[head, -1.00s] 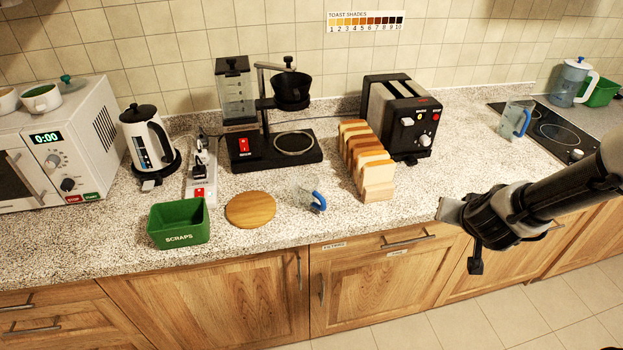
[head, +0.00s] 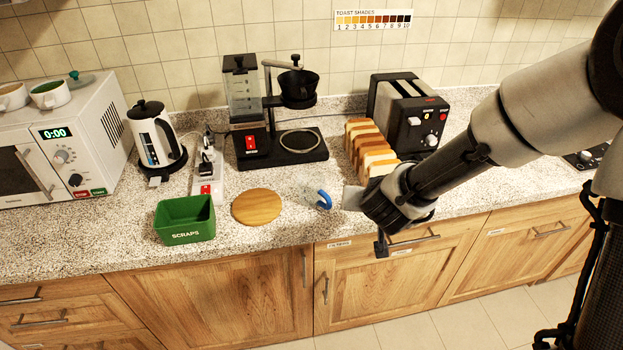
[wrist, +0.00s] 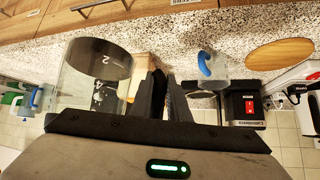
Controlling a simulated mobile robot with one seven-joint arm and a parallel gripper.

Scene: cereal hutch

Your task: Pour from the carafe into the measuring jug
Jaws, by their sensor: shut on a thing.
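The measuring jug (head: 309,190), clear with a blue handle, stands upright on the counter beside the round board. It also shows in the wrist view (wrist: 213,64), just right of the fingers. My gripper (wrist: 166,98) is shut on the carafe (wrist: 88,85), a clear glass vessel marked 2 and 4, seen left of the fingers. A dark layer, apparently liquid, sits in its base. In the head view my gripper (head: 360,200) is right of the jug at the counter's front, still apart from it. My arm hides most of the carafe there.
Bread slices (head: 367,148) and the toaster (head: 408,115) stand behind my gripper. The coffee maker (head: 275,150) is behind the jug. A wooden board (head: 257,207) and green scraps bin (head: 186,220) lie left. The kettle (head: 156,135) and microwave (head: 60,150) stand farther left.

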